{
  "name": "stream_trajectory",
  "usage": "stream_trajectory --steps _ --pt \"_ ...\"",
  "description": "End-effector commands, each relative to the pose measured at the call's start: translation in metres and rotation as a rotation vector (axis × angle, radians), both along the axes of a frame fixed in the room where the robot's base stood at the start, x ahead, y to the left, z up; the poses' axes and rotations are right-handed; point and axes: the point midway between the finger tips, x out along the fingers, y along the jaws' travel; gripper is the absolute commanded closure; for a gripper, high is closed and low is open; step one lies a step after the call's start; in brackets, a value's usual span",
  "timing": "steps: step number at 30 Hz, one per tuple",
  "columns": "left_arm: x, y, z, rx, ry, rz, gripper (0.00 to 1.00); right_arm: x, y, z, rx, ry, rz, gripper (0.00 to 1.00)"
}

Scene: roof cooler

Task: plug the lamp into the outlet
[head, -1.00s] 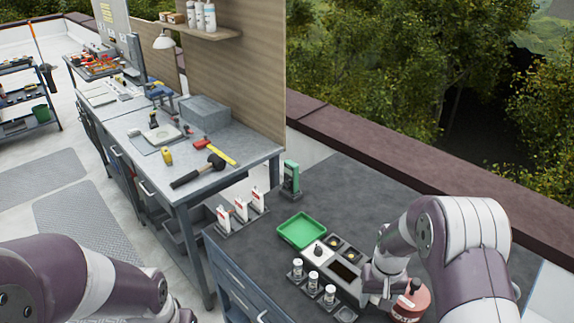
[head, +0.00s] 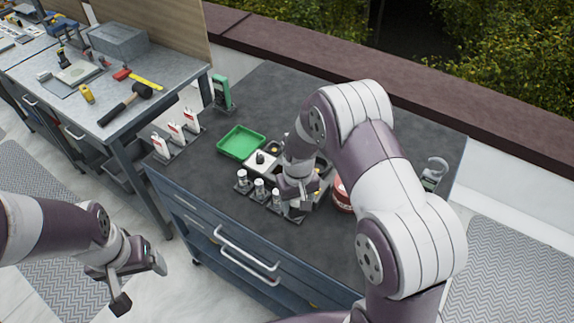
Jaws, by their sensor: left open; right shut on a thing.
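I cannot make out a lamp, its plug or an outlet in the head view now. My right gripper (head: 297,196) is low over the dark-topped cart (head: 317,98), beside a row of small white-capped cylinders (head: 259,188). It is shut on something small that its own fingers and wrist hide. My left gripper (head: 138,283) is open and empty, over the floor to the left of the cart and away from everything on it.
A green tray (head: 241,142), a red jar (head: 342,196) partly behind my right arm, a green upright device (head: 221,93) and red-white bottles (head: 175,133) stand on the cart. A grey curved object (head: 436,170) is at its right edge. A tool-covered workbench (head: 52,108) is at left.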

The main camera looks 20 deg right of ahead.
Motion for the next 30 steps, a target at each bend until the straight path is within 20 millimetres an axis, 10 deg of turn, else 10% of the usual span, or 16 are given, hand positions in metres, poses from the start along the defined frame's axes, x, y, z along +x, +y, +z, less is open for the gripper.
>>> stream_trajectory --steps 15,30 --pt "0.0 0.0 0.0 0.0 0.0 0.0 0.16 -0.029 0.112 0.067 0.001 -0.002 0.564 0.69" --pt "0.0 0.0 0.0 0.0 0.0 0.0 0.16 -0.034 0.128 0.077 0.001 -0.002 0.648 0.69"
